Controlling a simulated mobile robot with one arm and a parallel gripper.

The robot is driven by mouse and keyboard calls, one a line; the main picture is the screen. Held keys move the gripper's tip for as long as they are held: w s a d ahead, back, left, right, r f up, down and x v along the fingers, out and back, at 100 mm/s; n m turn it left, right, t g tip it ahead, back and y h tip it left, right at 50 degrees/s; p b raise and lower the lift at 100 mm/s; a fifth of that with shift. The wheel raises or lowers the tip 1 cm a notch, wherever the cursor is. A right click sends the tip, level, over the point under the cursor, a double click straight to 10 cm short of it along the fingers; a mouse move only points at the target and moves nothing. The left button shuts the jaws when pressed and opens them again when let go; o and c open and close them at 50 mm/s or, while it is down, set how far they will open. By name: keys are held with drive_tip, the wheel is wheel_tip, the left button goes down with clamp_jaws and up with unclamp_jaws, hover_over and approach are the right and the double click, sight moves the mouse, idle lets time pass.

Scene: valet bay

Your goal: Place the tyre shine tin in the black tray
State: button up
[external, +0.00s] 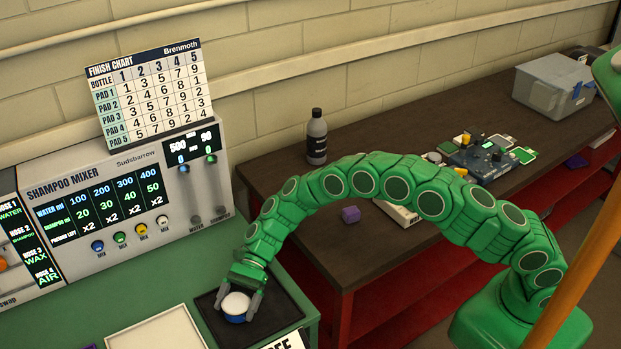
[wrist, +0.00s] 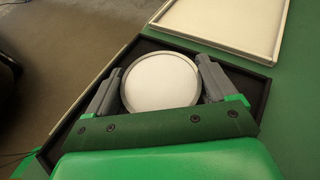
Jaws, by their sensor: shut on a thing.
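The tin (external: 236,306) is round with a white lid and a blue side; I cannot read a label on it. It also shows from above in the wrist view (wrist: 161,80). My gripper (external: 242,301) is shut on it, with one grey finger on each side in the wrist view (wrist: 160,88). The black tray (external: 281,297) lies on the green counter and also shows in the wrist view (wrist: 258,76). The tin is inside the tray's outline, low over or on its floor. I cannot tell whether it touches the floor.
A white tray (external: 158,332) lies beside the black tray. The shampoo mixer (external: 110,205) stands behind on the green counter.

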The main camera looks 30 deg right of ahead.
drive_tip(key=shift+f, duration=0.25)
drive_tip(key=shift+f, duration=0.1)
drive_tip(key=o, duration=1)
drive_tip(key=shift+w+d+r, duration=0.15)
drive_tip(key=shift+r, duration=0.05)
drive_tip(key=v, duration=1.1)
drive_tip(key=shift+w+d+r, duration=0.15)
drive_tip(key=shift+w, duration=0.05)
